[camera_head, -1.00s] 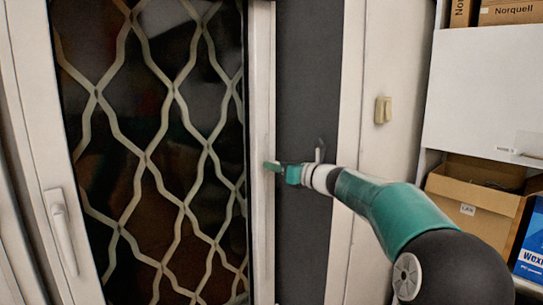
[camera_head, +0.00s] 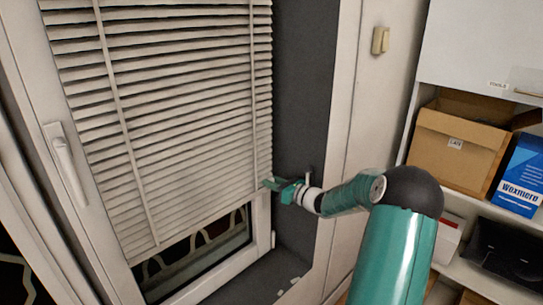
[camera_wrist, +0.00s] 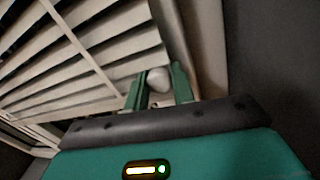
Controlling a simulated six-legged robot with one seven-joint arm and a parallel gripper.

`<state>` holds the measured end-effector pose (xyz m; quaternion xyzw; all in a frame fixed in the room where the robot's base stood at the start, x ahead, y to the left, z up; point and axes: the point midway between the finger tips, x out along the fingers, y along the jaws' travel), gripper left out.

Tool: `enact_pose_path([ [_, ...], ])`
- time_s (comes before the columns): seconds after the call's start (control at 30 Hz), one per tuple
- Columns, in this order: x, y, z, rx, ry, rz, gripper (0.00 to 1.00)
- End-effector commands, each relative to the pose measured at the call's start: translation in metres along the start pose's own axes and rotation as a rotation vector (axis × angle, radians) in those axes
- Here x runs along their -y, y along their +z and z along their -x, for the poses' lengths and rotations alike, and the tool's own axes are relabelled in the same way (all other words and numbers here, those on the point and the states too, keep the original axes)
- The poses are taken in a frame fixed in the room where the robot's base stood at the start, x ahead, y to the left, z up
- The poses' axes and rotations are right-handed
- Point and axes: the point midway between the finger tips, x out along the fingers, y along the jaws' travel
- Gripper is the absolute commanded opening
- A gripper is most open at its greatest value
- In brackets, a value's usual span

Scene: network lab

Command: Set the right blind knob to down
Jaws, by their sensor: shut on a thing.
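A pale, round blind knob (camera_wrist: 158,78) sits between the two green fingers of my gripper (camera_wrist: 160,88) in the wrist view, and the gripper is shut on it. In the head view my gripper (camera_head: 271,184) is at the lower right edge of the blind, and its fingers hide the knob. The white slatted blind (camera_head: 185,110) covers most of the window. A strip of dark glass with the lattice shows below its bottom edge.
A white window handle (camera_head: 68,165) is on the frame at left. A dark wall strip (camera_head: 302,90) is beside the window. At right are a light switch (camera_head: 380,40), a cardboard box (camera_head: 455,145) and a blue box (camera_head: 522,175) on shelves.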

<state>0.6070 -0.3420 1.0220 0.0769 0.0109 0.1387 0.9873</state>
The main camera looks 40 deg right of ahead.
Motion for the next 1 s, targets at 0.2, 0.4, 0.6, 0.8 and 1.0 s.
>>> enact_pose_path([
  [0.2,0.006,-0.061,-0.001,-0.001,0.004,-0.005,0.00],
  [0.4,0.011,-0.091,-0.001,-0.001,0.002,-0.002,0.00],
  [0.6,0.012,-0.100,-0.001,0.000,0.002,0.000,0.00],
  [0.8,0.013,-0.102,-0.001,-0.002,0.001,-0.001,0.00],
  [1.0,0.013,-0.104,-0.001,-0.005,0.000,-0.003,0.38],
])
